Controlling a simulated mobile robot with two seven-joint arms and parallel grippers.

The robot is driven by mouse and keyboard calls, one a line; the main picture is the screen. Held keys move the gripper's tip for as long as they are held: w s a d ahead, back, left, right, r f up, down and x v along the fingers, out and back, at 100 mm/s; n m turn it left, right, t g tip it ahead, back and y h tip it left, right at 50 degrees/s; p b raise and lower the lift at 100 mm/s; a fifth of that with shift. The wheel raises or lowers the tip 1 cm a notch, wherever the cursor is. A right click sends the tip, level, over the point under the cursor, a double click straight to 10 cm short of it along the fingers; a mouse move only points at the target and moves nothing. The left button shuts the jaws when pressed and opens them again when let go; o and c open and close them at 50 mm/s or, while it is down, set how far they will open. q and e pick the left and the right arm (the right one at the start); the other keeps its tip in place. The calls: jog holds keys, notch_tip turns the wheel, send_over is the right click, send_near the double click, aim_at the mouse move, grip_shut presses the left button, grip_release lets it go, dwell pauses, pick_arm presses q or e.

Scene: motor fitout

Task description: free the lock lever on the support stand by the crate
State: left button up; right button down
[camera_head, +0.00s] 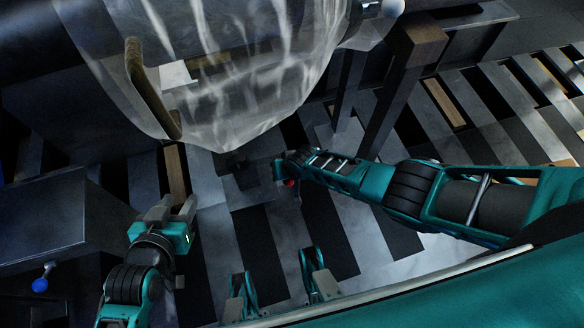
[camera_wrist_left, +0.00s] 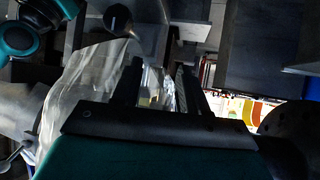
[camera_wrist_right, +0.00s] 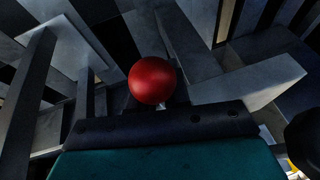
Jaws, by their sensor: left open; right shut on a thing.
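A red ball knob, the end of a lock lever, shows large in the right wrist view (camera_wrist_right: 152,80) and small in the head view (camera_head: 289,183). My right gripper (camera_head: 281,172) is shut on it; its fingers are mostly hidden. The lever's shaft and the support stand around it are dark and hard to make out. My left gripper (camera_head: 172,208) is open and empty at the lower left, well apart from the red knob. Its two spread fingers show in the left wrist view (camera_wrist_left: 157,85). I cannot tell which shape is the crate.
A large load in clear plastic wrap (camera_head: 225,90) hangs over the upper middle. A dark box (camera_head: 50,215) stands at the left, with a blue ball knob (camera_head: 40,285) below it. A white ball (camera_head: 393,7) and a brown-topped post (camera_head: 418,42) are at the upper right. The floor is slatted.

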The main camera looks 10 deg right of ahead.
jog(key=g+b, duration=0.2)
jog(key=g, duration=0.1)
jog(key=s+g, duration=0.1)
jog(key=shift+a+r+b, duration=0.1)
jog(key=shift+r+b, duration=0.3)
pick_arm(q)
jog(key=shift+w+d+f+h, duration=0.2)
jog(key=shift+w+d, duration=0.1)
jog(key=shift+d, duration=0.3)
jog(key=shift+w+d+f+h, duration=0.1)
jog(key=shift+w+d+f, duration=0.15)
jog(key=shift+d, duration=0.3)
pick_arm(e)
jog(key=shift+r+m+g, duration=0.2)
jog(key=shift+m+g, duration=0.1)
jog(key=shift+g, duration=0.3)
pick_arm(q)
jog(key=shift+r, duration=0.1)
pick_arm(e)
jog(key=c, duration=1.2)
grip_release()
jog(key=shift+w+r, duration=0.1)
jog(key=shift+r, duration=0.05)
pick_arm(q)
jog(key=shift+s+f, duration=0.2)
jog(key=shift+s, duration=0.1)
pick_arm(e)
jog(key=shift+o, duration=0.7)
jog(key=shift+w+h, duration=0.1)
jog(key=shift+h, duration=0.2)
